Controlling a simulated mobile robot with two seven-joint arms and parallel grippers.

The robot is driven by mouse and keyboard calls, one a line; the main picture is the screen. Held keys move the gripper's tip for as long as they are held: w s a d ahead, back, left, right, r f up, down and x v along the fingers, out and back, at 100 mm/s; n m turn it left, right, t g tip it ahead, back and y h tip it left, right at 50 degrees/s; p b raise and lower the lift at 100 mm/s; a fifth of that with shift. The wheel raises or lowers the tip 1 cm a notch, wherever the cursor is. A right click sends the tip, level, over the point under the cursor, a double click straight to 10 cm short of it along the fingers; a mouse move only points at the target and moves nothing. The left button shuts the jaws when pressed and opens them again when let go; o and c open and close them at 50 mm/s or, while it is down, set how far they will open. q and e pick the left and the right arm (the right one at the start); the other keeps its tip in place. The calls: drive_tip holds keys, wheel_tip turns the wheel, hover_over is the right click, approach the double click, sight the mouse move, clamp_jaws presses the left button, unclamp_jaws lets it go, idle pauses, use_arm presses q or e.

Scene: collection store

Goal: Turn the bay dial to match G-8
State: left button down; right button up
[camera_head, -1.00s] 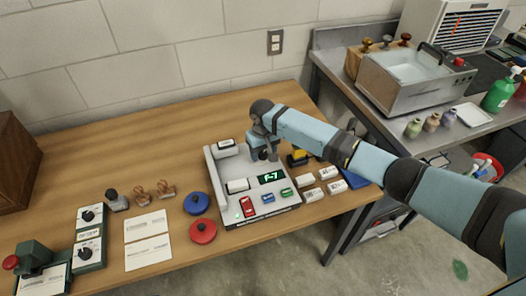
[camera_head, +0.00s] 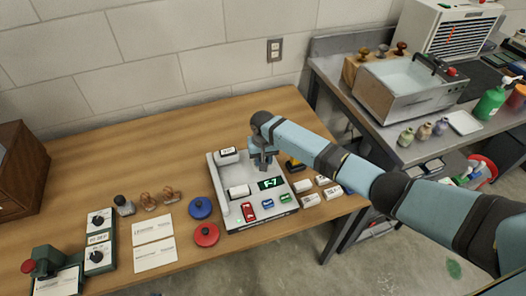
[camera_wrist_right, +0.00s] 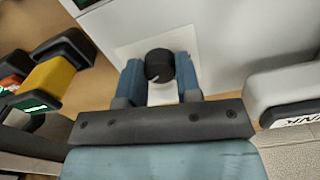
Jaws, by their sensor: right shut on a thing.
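The pale grey console (camera_head: 222,177) stands on the wooden table. Its small dark display (camera_head: 271,184) reads F-7 in green. My right gripper (camera_head: 263,164) reaches down to the back right part of the console and hides the dial in the head view. In the right wrist view, the round black dial (camera_wrist_right: 160,66) sits between the two blue fingers of my right gripper (camera_wrist_right: 160,75), on a white plate. The gripper is shut on the dial. My left gripper is not in view.
Red (camera_head: 250,211), blue (camera_head: 268,202) and green (camera_head: 285,198) buttons lie along the console's front. White labelled blocks (camera_head: 311,200) and a yellow-and-black item (camera_head: 294,165) lie to its right. Blue (camera_head: 201,207) and red (camera_head: 206,235) discs lie to its left. The table behind is clear.

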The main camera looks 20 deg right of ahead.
drive_tip(key=shift+r+m+p, duration=0.25)
drive_tip(key=shift+m+p, duration=0.45)
drive_tip(key=shift+p, duration=0.1)
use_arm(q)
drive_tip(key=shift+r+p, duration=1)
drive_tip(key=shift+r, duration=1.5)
use_arm(e)
drive_tip(key=shift+f+m, duration=0.25)
drive_tip(key=shift+m, duration=0.75)
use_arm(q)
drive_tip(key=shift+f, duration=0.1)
use_arm(e)
drive_tip(key=o, duration=0.9)
wheel_tip(320, 180, up, 14)
drive_tip(key=shift+f, duration=0.1)
